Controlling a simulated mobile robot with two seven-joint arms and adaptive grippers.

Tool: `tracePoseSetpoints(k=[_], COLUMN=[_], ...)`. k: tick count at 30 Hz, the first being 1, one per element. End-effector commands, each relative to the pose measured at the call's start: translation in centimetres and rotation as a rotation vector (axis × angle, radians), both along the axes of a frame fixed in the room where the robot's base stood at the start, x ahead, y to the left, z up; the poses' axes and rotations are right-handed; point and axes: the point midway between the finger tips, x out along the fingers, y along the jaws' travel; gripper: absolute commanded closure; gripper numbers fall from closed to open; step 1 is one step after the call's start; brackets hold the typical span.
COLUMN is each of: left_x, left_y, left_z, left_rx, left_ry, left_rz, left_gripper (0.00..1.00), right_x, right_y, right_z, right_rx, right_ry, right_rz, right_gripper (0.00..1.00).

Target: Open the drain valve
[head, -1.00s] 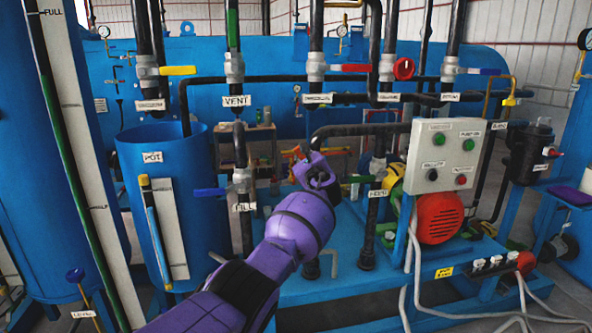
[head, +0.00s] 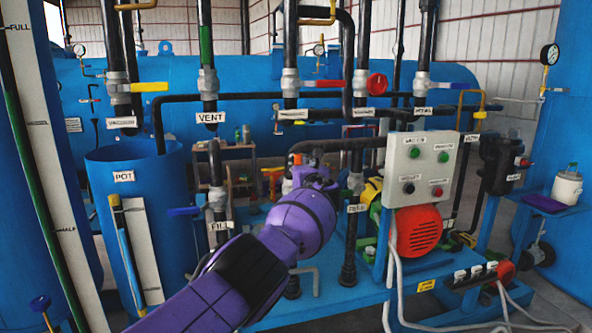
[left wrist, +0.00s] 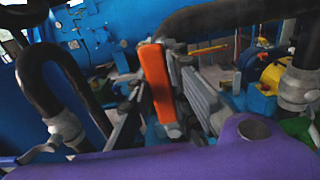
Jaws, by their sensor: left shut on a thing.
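In the left wrist view an orange lever handle (left wrist: 157,85) stands upright between the grey fingers of my left gripper (left wrist: 163,105). The gripper is shut on this handle. I cannot read a label on it, so I cannot confirm that it is the drain valve's. In the head view my left gripper (head: 314,172) is at the pipework in front of the blue skid, left of the control box. The purple wrist and arm hide much of the valve there. My right gripper is not in view.
A grey control box (head: 422,168) with buttons and a red motor (head: 418,231) stand right of my arm. A blue-handled valve labelled FILL (head: 217,200) and the blue POT tank (head: 137,220) are left. Black pipes crowd the gripper. White hoses (head: 400,290) hang low right.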

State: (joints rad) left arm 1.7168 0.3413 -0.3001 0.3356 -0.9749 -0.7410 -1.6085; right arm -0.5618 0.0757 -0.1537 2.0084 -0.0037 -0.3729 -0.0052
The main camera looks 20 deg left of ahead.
Motion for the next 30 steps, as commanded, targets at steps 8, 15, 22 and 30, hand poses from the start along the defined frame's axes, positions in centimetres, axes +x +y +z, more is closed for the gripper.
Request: tracePoseSetpoints(k=[8, 15, 22, 30], left_x=[-0.01, 0.01, 0.02, -0.14], left_y=[-0.05, -0.09, -0.08, -0.36], left_z=[-0.37, -0.37, -0.18, -0.16], left_rx=[0.014, 0.012, 0.01, 0.007], left_ry=[0.012, 0.011, 0.007, 0.004], left_rz=[0.0, -0.001, -0.001, -0.002], left_gripper=[1.0, 0.68, 0.62, 0.62], right_x=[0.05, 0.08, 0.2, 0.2], right_y=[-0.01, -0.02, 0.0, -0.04], right_z=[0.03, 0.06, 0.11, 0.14], right_rx=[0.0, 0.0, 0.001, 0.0], right_ry=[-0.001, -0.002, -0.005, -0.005], right_rz=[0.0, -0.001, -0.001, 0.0], right_gripper=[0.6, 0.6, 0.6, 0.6])
